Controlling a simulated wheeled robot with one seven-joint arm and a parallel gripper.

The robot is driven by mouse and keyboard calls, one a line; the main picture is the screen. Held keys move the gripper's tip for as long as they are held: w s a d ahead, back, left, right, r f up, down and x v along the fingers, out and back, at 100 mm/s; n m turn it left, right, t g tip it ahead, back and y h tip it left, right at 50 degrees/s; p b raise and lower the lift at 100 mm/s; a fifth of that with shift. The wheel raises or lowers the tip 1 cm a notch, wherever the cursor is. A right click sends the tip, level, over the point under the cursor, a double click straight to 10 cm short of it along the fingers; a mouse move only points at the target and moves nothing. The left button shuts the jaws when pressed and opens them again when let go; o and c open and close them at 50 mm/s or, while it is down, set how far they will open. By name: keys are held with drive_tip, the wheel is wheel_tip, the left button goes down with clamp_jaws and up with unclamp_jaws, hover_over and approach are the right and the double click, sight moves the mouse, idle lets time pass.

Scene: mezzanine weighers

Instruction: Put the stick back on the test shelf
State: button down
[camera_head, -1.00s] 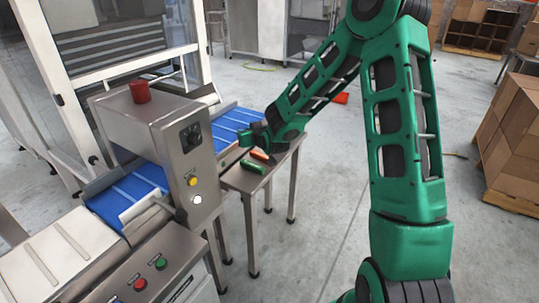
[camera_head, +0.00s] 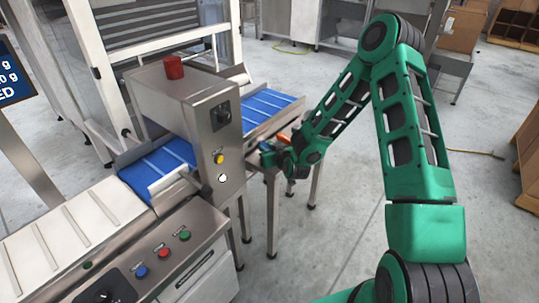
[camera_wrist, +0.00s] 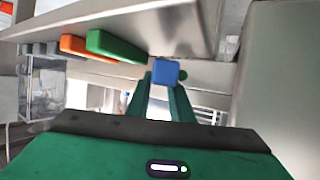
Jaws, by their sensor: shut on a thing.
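My gripper (camera_wrist: 165,92) is shut on a blue stick (camera_wrist: 166,72), seen end-on between the fingertips in the wrist view. A green stick (camera_wrist: 115,47) and an orange stick (camera_wrist: 84,48) lie side by side on the steel test shelf (camera_wrist: 180,28), to the left of the blue one. In the head view my gripper (camera_head: 272,157) is at the small shelf beside the machine and hides much of it. The orange stick (camera_head: 284,137) shows just behind it. I cannot tell whether the blue stick touches the shelf.
The steel detector housing (camera_head: 190,120) with a red lamp (camera_head: 173,67) stands left of my gripper. A blue conveyor belt (camera_head: 160,168) runs through it. A front panel carries coloured buttons (camera_head: 164,253). Floor right of the shelf is open; cardboard boxes (camera_head: 531,160) stand at the right edge.

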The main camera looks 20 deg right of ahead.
drive_tip(key=shift+f, duration=1.4)
drive_tip(key=c, duration=1.6)
unclamp_jaws()
drive_tip(key=shift+f, duration=0.1)
drive_tip(key=shift+o, duration=0.2)
drive_tip(key=v, duration=1.2)
drive_tip(key=shift+r, duration=0.2)
